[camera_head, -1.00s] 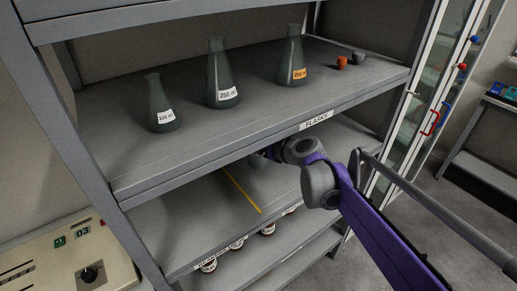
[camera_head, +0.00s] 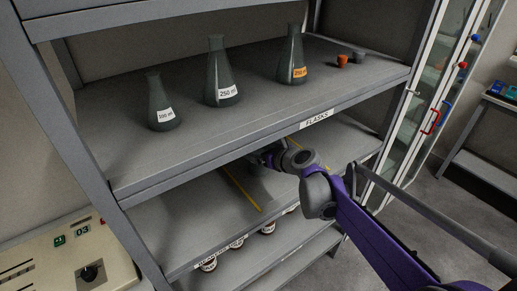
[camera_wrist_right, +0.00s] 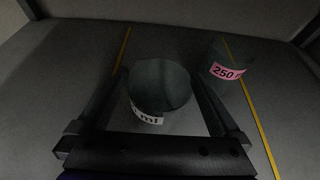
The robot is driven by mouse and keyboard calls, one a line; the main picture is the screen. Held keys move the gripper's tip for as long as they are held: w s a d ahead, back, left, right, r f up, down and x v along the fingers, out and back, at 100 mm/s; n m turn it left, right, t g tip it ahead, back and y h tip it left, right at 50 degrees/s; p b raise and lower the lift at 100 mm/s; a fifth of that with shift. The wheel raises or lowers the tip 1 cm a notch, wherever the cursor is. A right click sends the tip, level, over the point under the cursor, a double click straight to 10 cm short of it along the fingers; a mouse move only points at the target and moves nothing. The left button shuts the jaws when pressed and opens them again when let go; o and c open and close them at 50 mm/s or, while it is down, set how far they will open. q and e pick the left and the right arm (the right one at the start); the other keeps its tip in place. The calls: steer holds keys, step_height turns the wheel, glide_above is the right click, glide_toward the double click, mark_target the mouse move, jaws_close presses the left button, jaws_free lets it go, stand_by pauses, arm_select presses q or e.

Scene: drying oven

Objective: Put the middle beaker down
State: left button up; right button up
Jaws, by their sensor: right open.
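A grey-green beaker (camera_wrist_right: 160,84) with a white label ending in "ml" is in the right wrist view, between two yellow lines on the shelf. My right gripper (camera_wrist_right: 160,76) is open, with one finger on each side of this beaker; I cannot tell whether the fingers touch it. In the head view, the right gripper (camera_head: 256,160) reaches under the upper shelf onto the middle shelf (camera_head: 205,225), and the beaker is mostly hidden there. My left gripper is not in view.
The upper shelf (camera_head: 130,165), directly above my right gripper, holds three labelled flasks (camera_head: 220,75) and small stoppers (camera_head: 343,60). Brown-and-white jars (camera_head: 208,264) stand on the shelf below. A rack post (camera_head: 380,150) is right of my forearm.

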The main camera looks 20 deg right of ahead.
steer(key=v, duration=1.2)
steer(key=s+a+f+n+g, duration=0.5)
steer(key=s+f+n, duration=0.5)
steer(key=n, duration=0.5)
steer(key=s+f+n+g+h, duration=0.1)
steer(key=s+f+n+h, duration=0.1)
steer(key=s+f+n, duration=0.2)
steer(key=s+d+f+n+g+h, duration=0.1)
steer(key=s+f+n, duration=0.3)
steer(key=s+n, duration=0.6)
steer(key=shift+s+d+f+n+h, duration=0.3)
steer(key=shift+n+h, duration=0.5)
steer(key=shift+n, duration=0.7)
